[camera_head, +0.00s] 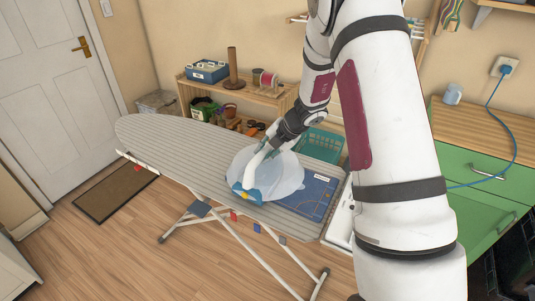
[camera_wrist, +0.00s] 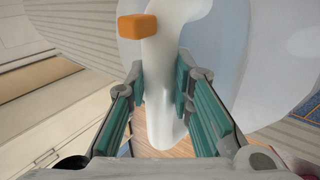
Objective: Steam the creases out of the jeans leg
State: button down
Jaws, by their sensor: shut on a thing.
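The jeans leg (camera_head: 308,196) is a flat blue piece with a white label, lying at the right end of the grey ironing board (camera_head: 170,138). My gripper (camera_head: 268,150) is shut on the white handle of a steamer (camera_head: 252,172), above the board at the left edge of the jeans. In the wrist view the handle (camera_wrist: 165,110) stands between my teal finger pads (camera_wrist: 160,85), with an orange button beside it. A pale, translucent round patch surrounds the steamer and covers part of the jeans; I cannot tell whether it is steam. The steamer's contact with the cloth is hidden.
A low wooden shelf (camera_head: 245,92) with a blue box and spools stands behind the board. A teal basket (camera_head: 320,144) is near the board's right end. A green cabinet (camera_head: 485,165) with a blue cord is at right. The board's left part is bare.

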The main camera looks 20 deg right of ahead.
jog(key=shift+w+a, duration=0.8)
jog(key=shift+w, duration=0.2)
jog(key=shift+r, duration=0.1)
jog(key=shift+s+d+r+p, duration=0.15)
jog(key=shift+s+d+p, duration=0.35)
jog(key=shift+s+d, duration=0.7)
jog(key=s+d+p, duration=0.3)
jog(key=s+d, duration=0.7)
jog(key=s, duration=0.4)
jog(key=shift+s+d+f, duration=0.15)
jog(key=shift+d+f, duration=0.1)
jog(key=shift+d, duration=0.1)
dwell(1.0)
